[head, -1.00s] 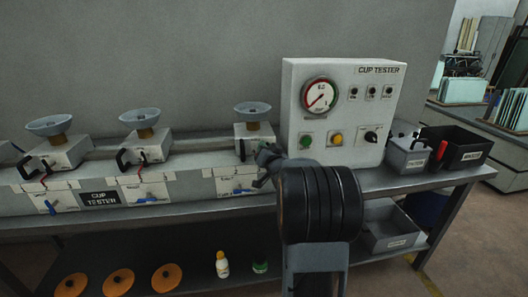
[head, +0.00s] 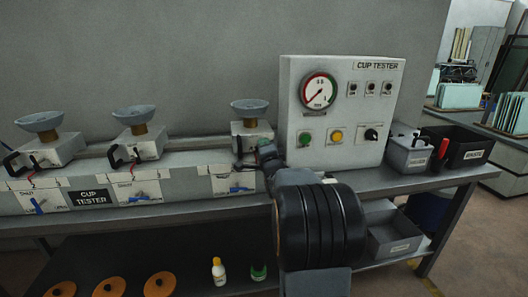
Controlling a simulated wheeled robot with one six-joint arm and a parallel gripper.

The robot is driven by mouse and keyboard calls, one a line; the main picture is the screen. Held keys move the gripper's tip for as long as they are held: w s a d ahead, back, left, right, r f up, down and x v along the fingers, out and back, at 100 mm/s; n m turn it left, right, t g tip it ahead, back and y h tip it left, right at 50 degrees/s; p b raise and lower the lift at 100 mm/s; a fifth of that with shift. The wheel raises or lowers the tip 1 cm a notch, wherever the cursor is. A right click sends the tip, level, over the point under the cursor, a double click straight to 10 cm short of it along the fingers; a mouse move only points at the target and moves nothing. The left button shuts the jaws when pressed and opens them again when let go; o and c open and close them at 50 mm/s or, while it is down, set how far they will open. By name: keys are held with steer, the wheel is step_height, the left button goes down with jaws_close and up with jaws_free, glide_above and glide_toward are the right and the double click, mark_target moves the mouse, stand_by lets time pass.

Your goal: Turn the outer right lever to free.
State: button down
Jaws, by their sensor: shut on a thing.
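Three cup units stand in a row on the grey bench rail. The right unit (head: 250,135) carries a grey cup (head: 250,108) and has a dark lever (head: 238,148) at its left front, mostly hidden by the gripper. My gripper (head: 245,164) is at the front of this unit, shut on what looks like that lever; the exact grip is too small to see. Below it, a blue-handled lever (head: 240,190) lies roughly level on a white label plate. My black wrist covers the bench to the right of it.
The cup tester panel (head: 345,110) with gauge and knobs stands close right of the gripper. Middle (head: 135,140) and left (head: 45,150) cup units have black handles.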

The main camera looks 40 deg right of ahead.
steer(key=shift+f+m+h+b, duration=0.1)
steer(key=shift+m+h+b, duration=0.3)
steer(key=shift+m+b, duration=0.7)
steer(key=shift+m+p, duration=0.3)
steer(key=shift+m, duration=0.3)
steer(key=c, duration=1.1)
jaws_free()
steer(key=v, duration=1.3)
steer(key=shift+s+a+b, duration=0.3)
steer(key=shift+b, duration=0.1)
